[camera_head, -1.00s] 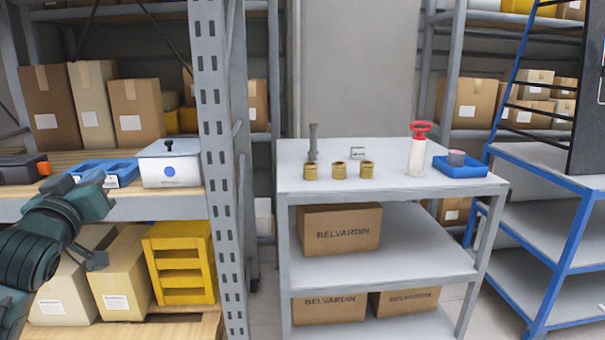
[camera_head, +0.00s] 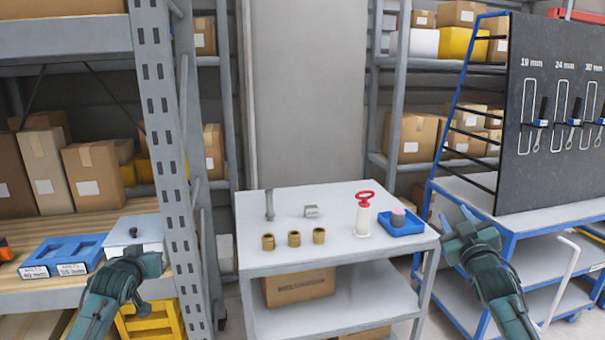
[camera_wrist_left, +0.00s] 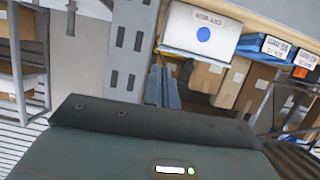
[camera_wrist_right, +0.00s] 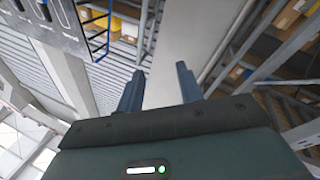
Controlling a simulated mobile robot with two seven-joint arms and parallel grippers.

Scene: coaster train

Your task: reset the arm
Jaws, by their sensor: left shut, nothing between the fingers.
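My left gripper (camera_head: 140,258) is in front of the left shelf, just below the white box (camera_head: 136,232). In the left wrist view its two fingers (camera_wrist_left: 162,88) are together with nothing between them, and the white box (camera_wrist_left: 200,32) shows beyond them. My right gripper (camera_head: 456,217) is at the right, in front of the blue-framed cart and right of the grey table. In the right wrist view its fingers (camera_wrist_right: 160,88) stand apart, with nothing between them.
The grey table (camera_head: 270,262) holds three brass fittings (camera_head: 294,238), a grey post (camera_head: 269,205), a small metal block (camera_head: 311,211), a red-topped white bottle (camera_head: 363,218) and a blue tray (camera_head: 402,228). A tool board (camera_head: 535,170) stands at right. A shelf upright (camera_head: 165,150) is near my left arm.

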